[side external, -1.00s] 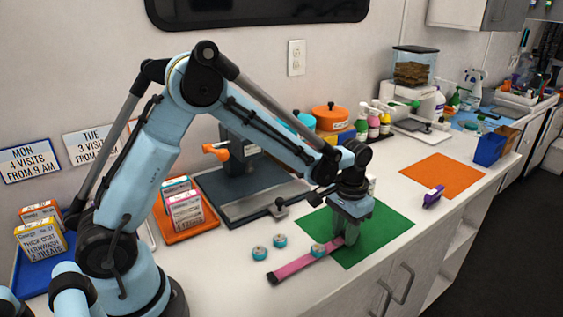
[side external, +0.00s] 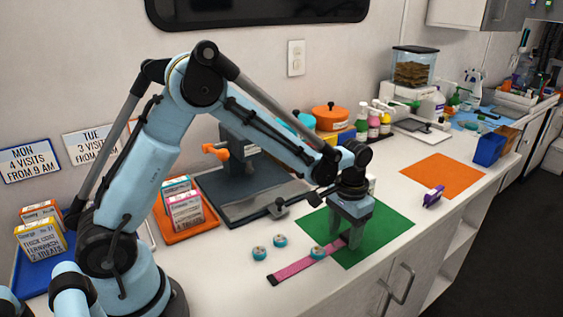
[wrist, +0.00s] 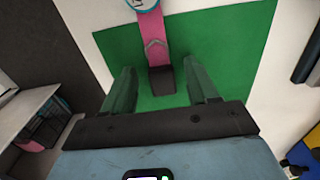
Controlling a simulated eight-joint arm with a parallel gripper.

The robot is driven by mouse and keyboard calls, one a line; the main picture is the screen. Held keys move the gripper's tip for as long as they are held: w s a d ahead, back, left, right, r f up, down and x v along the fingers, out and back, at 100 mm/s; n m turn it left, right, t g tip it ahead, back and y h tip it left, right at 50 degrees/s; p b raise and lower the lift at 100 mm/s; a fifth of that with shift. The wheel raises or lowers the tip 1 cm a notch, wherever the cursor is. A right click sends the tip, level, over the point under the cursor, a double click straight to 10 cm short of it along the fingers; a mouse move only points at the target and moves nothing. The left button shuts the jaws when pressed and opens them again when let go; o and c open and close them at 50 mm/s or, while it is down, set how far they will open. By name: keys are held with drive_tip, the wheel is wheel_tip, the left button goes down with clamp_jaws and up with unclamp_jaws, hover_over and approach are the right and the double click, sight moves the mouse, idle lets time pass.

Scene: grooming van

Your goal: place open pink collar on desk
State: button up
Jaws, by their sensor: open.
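The pink collar (side external: 296,268) lies stretched out as a flat strip, one part on the white desk (side external: 225,285) and the other on the green mat (side external: 390,228). In the wrist view the collar (wrist: 152,30) runs from the top edge to a dark end piece on the mat. A teal round piece (side external: 318,253) is at the strip, about midway. My gripper (side external: 349,240) is open over the mat, pointing down. In the wrist view its fingers (wrist: 163,85) stand apart on either side of the collar's dark end, with clear gaps to it.
Two more teal round pieces (side external: 259,253) lie on the desk left of the mat. A grey plate with an upright stand (side external: 250,190) is behind. An orange mat (side external: 443,175) and a purple item (side external: 433,197) are to the right. The desk's front edge is close.

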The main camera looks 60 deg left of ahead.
wheel_tip(320, 180, up, 11)
drive_tip(key=s+a+r+t, duration=0.1)
drive_tip(key=s+a+t, duration=0.1)
drive_tip(key=s, duration=0.5)
drive_tip(key=s+a+r+t, duration=0.1)
drive_tip(key=s+a+t, duration=0.1)
drive_tip(key=s+t, duration=0.3)
drive_tip(key=shift+s, duration=1.4)
